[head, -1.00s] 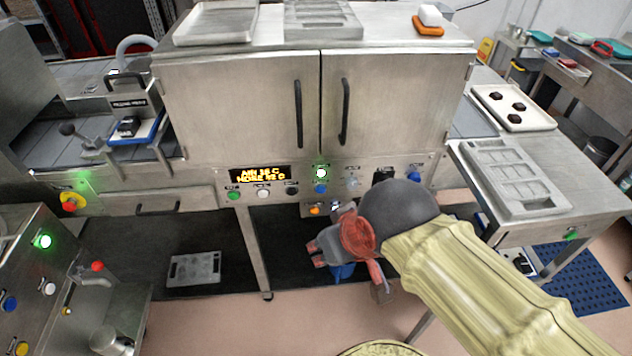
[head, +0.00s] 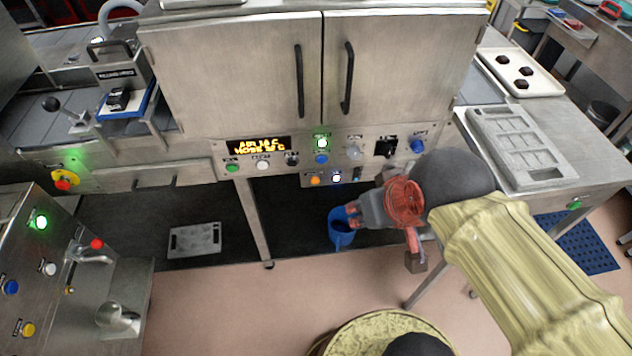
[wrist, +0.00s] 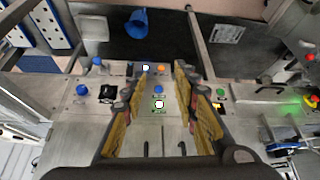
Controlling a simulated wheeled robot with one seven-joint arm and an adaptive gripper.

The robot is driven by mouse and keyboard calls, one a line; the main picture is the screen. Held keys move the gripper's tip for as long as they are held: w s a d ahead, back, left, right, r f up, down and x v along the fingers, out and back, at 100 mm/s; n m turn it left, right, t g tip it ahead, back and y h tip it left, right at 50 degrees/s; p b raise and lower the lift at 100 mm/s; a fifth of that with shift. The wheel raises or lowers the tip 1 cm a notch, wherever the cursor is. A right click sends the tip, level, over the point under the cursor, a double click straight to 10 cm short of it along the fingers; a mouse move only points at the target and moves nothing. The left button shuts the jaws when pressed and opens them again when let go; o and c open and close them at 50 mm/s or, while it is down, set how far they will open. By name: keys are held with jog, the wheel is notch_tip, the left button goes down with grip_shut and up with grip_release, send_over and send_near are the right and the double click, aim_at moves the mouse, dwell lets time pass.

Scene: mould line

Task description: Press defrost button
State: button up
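The oven's control panel (head: 400,133) carries several buttons whose labels are too small to read, so I cannot tell which is defrost. In the head view they include a lit green button (head: 322,143), a blue button (head: 321,158), a grey one (head: 354,152), an orange one (head: 315,180) and a lit white one (head: 336,178). My gripper (head: 354,215) is below and in front of the panel, apart from it and empty. In the wrist view its fingers (wrist: 163,70) are spread, with the blue button (wrist: 158,89) and orange button (wrist: 161,68) showing between them.
The cabinet doors (head: 230,80) above are shut. A metal table with a mould (head: 520,150) is at right; another control box (head: 40,270) is at left.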

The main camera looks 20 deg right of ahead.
jog(key=c, duration=0.3)
